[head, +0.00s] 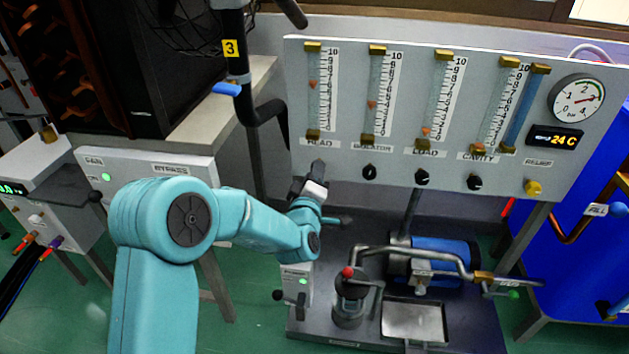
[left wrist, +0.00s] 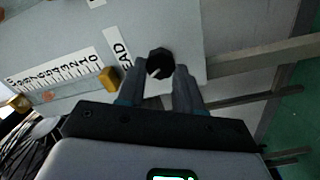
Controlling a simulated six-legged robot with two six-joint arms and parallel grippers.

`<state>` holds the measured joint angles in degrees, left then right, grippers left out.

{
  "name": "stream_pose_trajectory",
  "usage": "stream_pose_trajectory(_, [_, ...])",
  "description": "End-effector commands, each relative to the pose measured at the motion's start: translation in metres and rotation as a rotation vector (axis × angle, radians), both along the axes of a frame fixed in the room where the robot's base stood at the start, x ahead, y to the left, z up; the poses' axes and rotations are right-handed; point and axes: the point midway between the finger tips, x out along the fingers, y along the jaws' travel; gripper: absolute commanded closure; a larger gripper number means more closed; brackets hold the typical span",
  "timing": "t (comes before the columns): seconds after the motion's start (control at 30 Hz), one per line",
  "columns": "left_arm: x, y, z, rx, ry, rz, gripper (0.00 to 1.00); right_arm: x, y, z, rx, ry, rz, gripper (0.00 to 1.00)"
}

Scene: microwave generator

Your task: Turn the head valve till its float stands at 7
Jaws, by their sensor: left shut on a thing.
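The head valve is a black knob (left wrist: 159,63) below the HEAD label; in the left wrist view it sits between the fingertips of my left gripper (left wrist: 160,82), which is shut on it. In the head view my left gripper (head: 316,172) covers this knob. The head tube (head: 313,108) is the leftmost on the grey panel, with a 0 to 10 scale. Its orange float (head: 313,84) stands near 6; the exact reading is too small to tell. It also shows in the left wrist view (left wrist: 47,96). My right gripper is not in view.
A dark vertical pipe (head: 244,100) stands left of the panel. A pump (head: 440,256) is below.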

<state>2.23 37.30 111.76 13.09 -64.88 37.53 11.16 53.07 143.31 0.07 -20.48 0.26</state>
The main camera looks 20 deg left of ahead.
Motion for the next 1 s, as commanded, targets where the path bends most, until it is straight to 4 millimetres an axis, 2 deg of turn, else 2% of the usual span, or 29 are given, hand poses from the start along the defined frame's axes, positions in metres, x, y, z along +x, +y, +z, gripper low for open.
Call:
stream_pose_trajectory(0.47, [0.000,0.000,-0.001,-0.013,0.000,0.000,0.95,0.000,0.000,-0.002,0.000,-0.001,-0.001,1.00])
stream_pose_trajectory(0.5, [0.000,0.000,-0.001,-0.013,0.000,0.000,0.55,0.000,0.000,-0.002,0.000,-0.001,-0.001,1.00])
stream_pose_trajectory(0.57, [0.000,0.000,-0.001,-0.013,0.000,0.000,0.39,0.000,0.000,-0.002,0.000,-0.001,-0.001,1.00])
stream_pose_trajectory(0.87, [-0.001,0.000,0.000,-0.012,-0.002,0.000,0.39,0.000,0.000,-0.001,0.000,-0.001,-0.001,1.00])
stream_pose_trajectory(1.0, [-0.014,-0.004,0.000,-0.013,0.001,-0.001,0.39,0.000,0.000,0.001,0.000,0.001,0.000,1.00])
